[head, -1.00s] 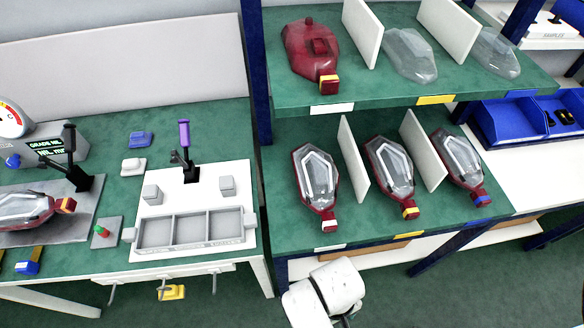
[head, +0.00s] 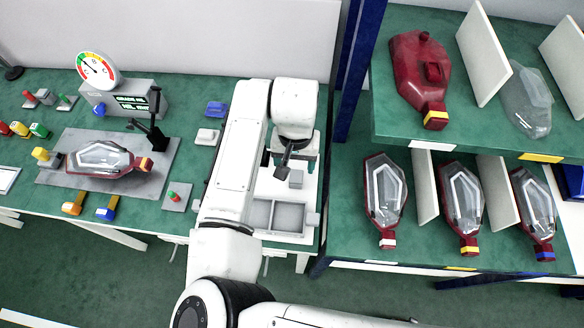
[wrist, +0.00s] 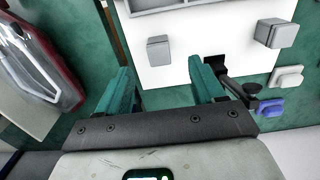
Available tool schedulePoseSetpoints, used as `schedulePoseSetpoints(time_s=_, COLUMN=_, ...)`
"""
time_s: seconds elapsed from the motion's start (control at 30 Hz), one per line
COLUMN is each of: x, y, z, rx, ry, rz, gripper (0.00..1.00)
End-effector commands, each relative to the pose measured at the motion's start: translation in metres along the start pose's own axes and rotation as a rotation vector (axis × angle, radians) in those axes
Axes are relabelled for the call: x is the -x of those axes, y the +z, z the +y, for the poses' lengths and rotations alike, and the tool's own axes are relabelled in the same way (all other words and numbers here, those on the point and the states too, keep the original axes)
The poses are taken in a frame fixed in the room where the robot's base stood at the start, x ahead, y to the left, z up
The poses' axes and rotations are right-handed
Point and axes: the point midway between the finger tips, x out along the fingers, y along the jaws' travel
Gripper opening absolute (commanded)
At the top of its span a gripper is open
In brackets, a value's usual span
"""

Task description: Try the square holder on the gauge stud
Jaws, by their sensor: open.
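Two small grey square blocks sit on the white board (wrist: 185,75). I cannot tell for sure whether either is the square holder. One grey block (wrist: 160,48) is just beyond the gap between my fingers; it also shows in the head view (head: 296,178). The other grey block (wrist: 275,33) is to the right in the wrist view. My gripper (wrist: 165,82) is open and empty above the board, its two teal fingers apart; it also shows in the head view (head: 294,160). A red and green stud (head: 174,195) stands on a small grey plate; whether it is the gauge stud is unclear.
A dark clamp (wrist: 232,85) stands close to my right finger in the wrist view. A compartment tray (head: 262,215) lies along the board's front. White (head: 207,136) and blue (head: 216,108) pieces lie left of my arm.

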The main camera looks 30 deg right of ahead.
Motion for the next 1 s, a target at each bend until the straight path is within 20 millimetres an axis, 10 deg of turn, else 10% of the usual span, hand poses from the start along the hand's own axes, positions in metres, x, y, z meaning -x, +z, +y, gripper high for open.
schedulePoseSetpoints(time_s=1.0, x=-0.103, y=-0.012, z=0.005, rx=-0.006, ry=0.004, rz=0.007, gripper=0.68)
